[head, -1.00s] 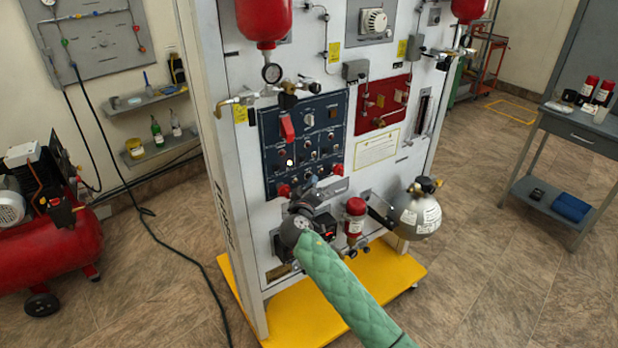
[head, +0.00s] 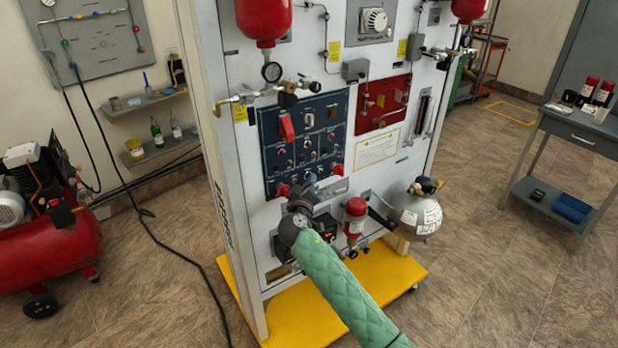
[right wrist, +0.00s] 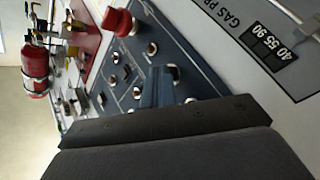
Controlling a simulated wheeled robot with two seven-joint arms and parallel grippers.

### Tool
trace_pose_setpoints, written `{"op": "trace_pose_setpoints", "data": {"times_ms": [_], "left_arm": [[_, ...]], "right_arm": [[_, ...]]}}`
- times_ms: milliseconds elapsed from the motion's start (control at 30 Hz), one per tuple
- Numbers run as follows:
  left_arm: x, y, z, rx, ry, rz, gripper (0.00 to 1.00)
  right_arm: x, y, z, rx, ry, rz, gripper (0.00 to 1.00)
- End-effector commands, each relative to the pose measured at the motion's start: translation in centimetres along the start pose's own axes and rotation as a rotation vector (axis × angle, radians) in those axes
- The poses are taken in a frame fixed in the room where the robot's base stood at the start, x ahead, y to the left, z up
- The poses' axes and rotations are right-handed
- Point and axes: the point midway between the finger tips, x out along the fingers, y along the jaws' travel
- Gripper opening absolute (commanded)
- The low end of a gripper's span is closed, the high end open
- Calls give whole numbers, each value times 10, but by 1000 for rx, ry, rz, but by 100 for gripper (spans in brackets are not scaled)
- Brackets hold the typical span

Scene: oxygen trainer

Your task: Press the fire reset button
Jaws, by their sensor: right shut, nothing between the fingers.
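The dark blue control panel (head: 277,128) with several small buttons and switches is on the white trainer stand; it also fills the middle of the right wrist view (right wrist: 130,62). The labels are too small to read, so I cannot tell which button is the fire reset. My right gripper (head: 312,181) is shut and empty at the lower edge of the panel, pointing up towards it. In the right wrist view its closed fingers (right wrist: 165,86) overlap the lower buttons. I cannot tell whether they touch the panel. My left gripper is not in view.
A red lever (head: 287,128) sticks out from the panel. The yellow base (head: 300,318) lies below. A gas display (right wrist: 270,42) is beside the panel in the wrist view.

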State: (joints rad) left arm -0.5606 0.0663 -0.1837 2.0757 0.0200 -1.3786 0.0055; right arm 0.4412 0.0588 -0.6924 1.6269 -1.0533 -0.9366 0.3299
Motion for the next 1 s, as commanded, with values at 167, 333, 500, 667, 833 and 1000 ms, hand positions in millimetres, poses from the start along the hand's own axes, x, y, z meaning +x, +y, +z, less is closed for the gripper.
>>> {"op": "trace_pose_setpoints", "data": {"times_ms": [167,333,500,667,833,1000], "left_arm": [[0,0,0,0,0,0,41],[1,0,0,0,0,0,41],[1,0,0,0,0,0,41],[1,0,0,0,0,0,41],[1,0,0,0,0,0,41],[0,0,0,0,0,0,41]], "right_arm": [[-1,0,0,0,0,0,0],[-6,2,4,1,0,-1,0],[-10,7,7,0,0,0,0],[-11,8,8,-1,0,0,0],[-11,8,8,0,0,0,0],[-18,12,13,1,-1,-1,0]]}}
